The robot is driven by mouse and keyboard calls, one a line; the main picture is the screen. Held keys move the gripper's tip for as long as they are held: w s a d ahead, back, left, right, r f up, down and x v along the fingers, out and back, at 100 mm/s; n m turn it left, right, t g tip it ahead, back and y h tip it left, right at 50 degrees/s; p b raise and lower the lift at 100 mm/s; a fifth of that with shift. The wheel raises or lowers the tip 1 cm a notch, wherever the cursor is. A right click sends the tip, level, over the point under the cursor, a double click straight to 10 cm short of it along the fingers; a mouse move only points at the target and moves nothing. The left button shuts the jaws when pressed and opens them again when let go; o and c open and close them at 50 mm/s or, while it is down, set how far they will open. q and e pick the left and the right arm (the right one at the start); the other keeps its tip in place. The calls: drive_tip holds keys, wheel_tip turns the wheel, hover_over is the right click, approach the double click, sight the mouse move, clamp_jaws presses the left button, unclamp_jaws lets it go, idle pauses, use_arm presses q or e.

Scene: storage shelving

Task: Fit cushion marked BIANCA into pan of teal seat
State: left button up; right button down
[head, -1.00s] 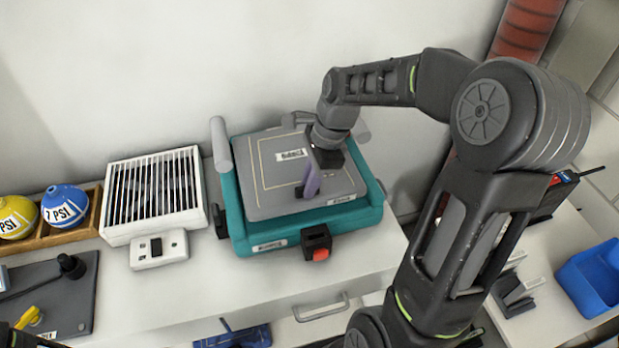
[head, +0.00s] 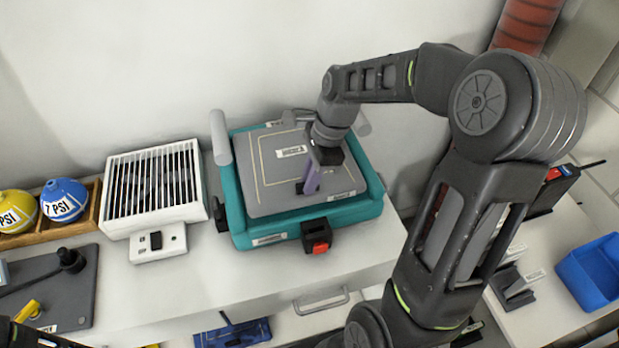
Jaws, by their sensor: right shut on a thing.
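The teal seat (head: 285,229) stands on the white counter, with grey posts at its back corners and a black and red latch (head: 316,237) on its front. A grey cushion (head: 273,187) with a pale outline and a white label lies over the pan, inside the teal rim. The label is too small to read. I cannot tell whether the cushion is fully seated. My right gripper (head: 309,187) reaches down over the cushion's right half and is shut on a small grey part at its front right. Only a dark bit of my left arm shows at the lower left; its jaws are out of view.
A white slatted heater-like box (head: 154,186) stands left of the seat. Yellow and blue PSI balls (head: 64,201) sit in a wooden rack. A dark board (head: 45,287) lies in front. A blue bin (head: 592,272) is at far right.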

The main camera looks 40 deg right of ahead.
drive_tip(key=shift+f, duration=0.15)
drive_tip(key=shift+f+b, duration=0.5)
drive_tip(key=shift+f, duration=0.25)
idle(0.3)
drive_tip(key=c, duration=1.4)
unclamp_jaws()
drive_tip(key=shift+o, duration=0.7)
drive_tip(key=o, duration=0.4)
drive_tip(key=shift+o, duration=0.2)
drive_tip(key=shift+r, duration=0.1)
